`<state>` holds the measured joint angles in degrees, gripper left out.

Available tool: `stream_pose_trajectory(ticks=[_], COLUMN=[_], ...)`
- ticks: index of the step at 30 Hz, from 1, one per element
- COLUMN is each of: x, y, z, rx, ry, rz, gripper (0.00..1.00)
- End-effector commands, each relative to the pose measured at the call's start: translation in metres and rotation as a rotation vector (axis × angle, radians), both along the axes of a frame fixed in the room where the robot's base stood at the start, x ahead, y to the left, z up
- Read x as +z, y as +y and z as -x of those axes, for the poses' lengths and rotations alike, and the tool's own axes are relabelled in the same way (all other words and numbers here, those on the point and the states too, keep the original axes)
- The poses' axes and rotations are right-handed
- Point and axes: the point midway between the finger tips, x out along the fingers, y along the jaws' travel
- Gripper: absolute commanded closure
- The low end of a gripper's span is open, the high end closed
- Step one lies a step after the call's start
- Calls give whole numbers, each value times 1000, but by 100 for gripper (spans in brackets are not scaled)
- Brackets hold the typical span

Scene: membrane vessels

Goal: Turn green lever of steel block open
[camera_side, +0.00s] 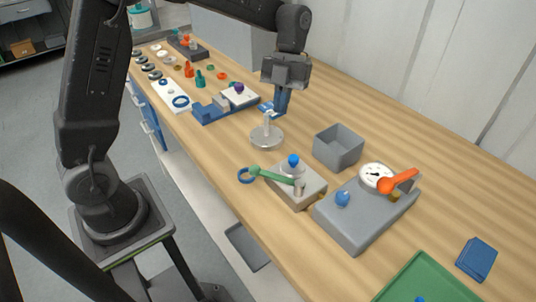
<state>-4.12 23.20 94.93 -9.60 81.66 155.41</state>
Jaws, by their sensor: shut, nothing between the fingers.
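The steel block (312,192) sits on the wooden bench near its front edge. Its green lever (272,176) runs from a pivot on the block's top out to the left, past the block's edge. A blue knob (293,161) stands at the back of the block. My gripper (279,112) points down, shut and empty. It is behind the block in the picture and apart from the lever, near a round steel piece with an upright post (266,137).
A grey open box (338,148) stands behind the block. To the right is a grey unit (358,222) with a gauge and orange lever (397,181). A blue fixture (214,113) and several small parts lie far left. A green tray (425,280) is front right.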

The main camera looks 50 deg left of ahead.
Motion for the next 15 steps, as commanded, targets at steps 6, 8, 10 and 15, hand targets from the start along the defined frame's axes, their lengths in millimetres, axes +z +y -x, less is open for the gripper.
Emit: stream_pose_trajectory(ticks=[6,8,10,15], x=[-16,-25,-38,-71], y=[-4,-5,-8,-15], z=[5,9,13,25], rx=[-30,-29,-29,-26], ry=[1,1,1,2], rz=[8,8,8,8], gripper=[100,100,100,100])
